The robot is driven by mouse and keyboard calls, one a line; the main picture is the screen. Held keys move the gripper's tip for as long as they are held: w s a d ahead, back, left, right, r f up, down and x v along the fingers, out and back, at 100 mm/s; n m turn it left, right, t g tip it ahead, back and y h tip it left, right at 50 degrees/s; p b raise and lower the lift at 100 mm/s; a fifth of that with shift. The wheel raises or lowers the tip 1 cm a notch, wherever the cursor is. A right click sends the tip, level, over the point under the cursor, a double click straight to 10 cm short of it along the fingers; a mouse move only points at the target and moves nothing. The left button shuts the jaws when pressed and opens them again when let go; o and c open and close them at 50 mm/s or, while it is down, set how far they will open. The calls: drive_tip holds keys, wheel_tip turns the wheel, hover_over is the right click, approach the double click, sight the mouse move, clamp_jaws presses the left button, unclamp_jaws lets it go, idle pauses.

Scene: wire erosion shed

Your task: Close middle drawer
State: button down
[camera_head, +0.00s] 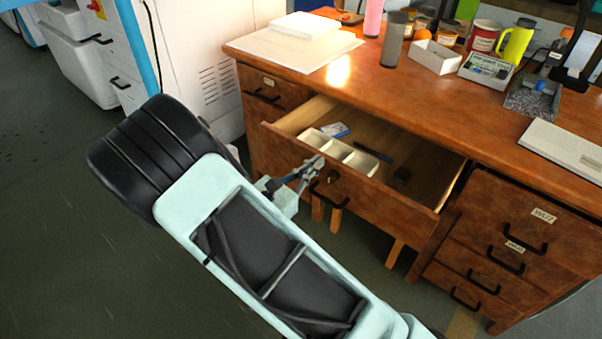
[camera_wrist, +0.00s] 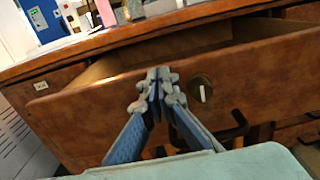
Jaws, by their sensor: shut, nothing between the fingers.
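The middle drawer (camera_head: 350,185) of the brown wooden desk is pulled out. Inside it I see a white divided tray (camera_head: 340,150), a blue and white packet and dark small items. Its front (camera_wrist: 90,115) fills much of the wrist view, with a round lock (camera_wrist: 201,88) and a black handle (camera_head: 329,196). My gripper (camera_head: 316,164) is shut and empty. Its fingertips (camera_wrist: 158,78) are in front of the drawer front, left of the lock and handle. I cannot tell whether they touch the wood.
The desktop (camera_head: 350,85) holds papers (camera_head: 295,45), cups, a white box (camera_head: 434,57) and a laptop-like flat case (camera_head: 565,148). Closed drawers with black handles flank the open one. A white machine (camera_head: 200,60) stands left of the desk. Dark floor (camera_head: 60,240) is clear at left.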

drive_tip(key=x, duration=2.3)
drive_tip(key=shift+p, duration=0.3)
drive_tip(key=shift+w+d+r, duration=0.1)
